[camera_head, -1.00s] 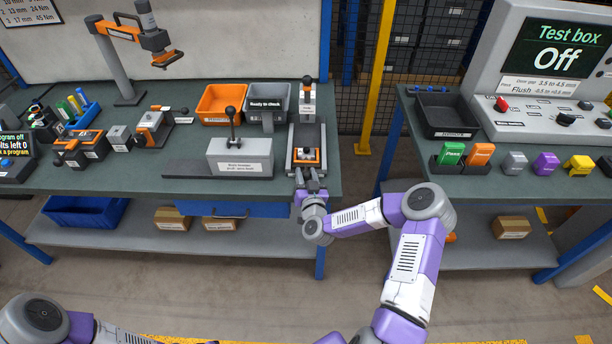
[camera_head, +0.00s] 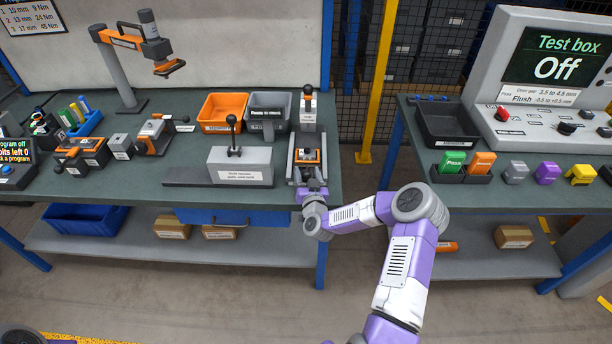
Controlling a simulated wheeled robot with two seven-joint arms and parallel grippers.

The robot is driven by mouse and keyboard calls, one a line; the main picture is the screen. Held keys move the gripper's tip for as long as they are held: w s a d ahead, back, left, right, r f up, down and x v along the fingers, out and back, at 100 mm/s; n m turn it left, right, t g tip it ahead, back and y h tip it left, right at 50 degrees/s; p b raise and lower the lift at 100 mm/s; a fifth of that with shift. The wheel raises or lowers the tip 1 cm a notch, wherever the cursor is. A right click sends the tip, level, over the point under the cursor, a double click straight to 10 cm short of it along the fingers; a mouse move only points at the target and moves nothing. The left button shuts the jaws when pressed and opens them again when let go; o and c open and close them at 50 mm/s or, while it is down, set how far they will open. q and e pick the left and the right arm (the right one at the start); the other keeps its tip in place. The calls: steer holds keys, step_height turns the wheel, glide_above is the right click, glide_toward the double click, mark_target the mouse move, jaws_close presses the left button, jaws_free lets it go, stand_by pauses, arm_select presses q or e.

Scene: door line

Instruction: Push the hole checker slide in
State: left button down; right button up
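The hole checker (camera_head: 307,114) stands at the right end of the left bench, a grey upright with a black knob on top and a long grey bed running toward me. Its slide (camera_head: 307,155) lies on the bed and carries an orange and dark part. My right gripper (camera_head: 309,174) is at the near end of the bed, right behind the slide, pointing away from me. It looks close to or touching the slide; its fingers are too small to tell open from shut. My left gripper is out of view.
A grey block fixture with a black lever (camera_head: 240,166) stands left of the bed. An orange bin (camera_head: 221,113) and a grey bin (camera_head: 268,112) sit behind it. A yellow post (camera_head: 377,90) and a gap separate this bench from the test box (camera_head: 545,80) bench.

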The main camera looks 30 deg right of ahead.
steer(key=shift+f, duration=0.1)
steer(key=p+v, duration=0.1)
steer(key=v, duration=0.6)
steer(key=shift+s+a, duration=0.15)
steer(key=shift+s, duration=0.1)
steer(key=shift+c, duration=0.2)
